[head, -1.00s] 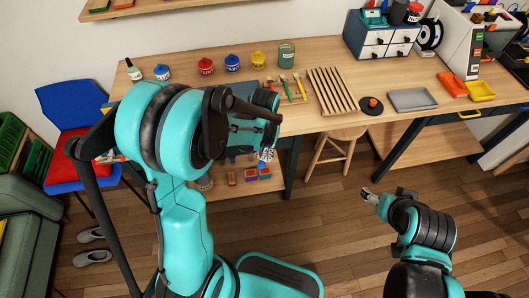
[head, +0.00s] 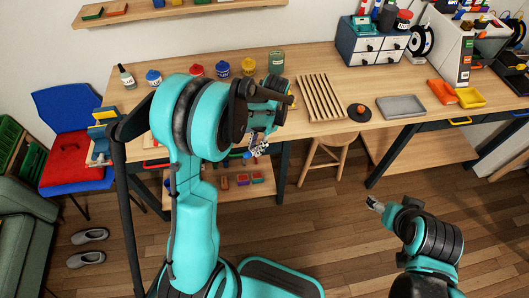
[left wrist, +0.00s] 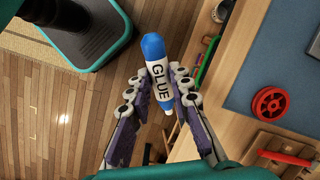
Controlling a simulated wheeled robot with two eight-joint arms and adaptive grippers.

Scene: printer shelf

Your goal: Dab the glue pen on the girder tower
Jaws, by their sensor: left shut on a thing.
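A glue pen (left wrist: 158,66), white with blue ends and the word GLUE, is held between the fingers of my left gripper (left wrist: 156,84) in the left wrist view. In the head view my left gripper (head: 258,143) is in front of the workbench's front edge, partly hidden by my own arm. I cannot make out the girder tower; my left arm hides part of the bench. My right gripper (head: 375,204) is over the floor in front of the bench, too small to judge its opening.
The workbench (head: 340,112) carries several paint jars, a slatted wooden rack (head: 320,97), a grey tray (head: 401,106) and a drawer box (head: 372,45). The left wrist view shows a red wheel (left wrist: 270,103) on a blue mat (left wrist: 285,55). A stool (head: 328,150) stands under the bench.

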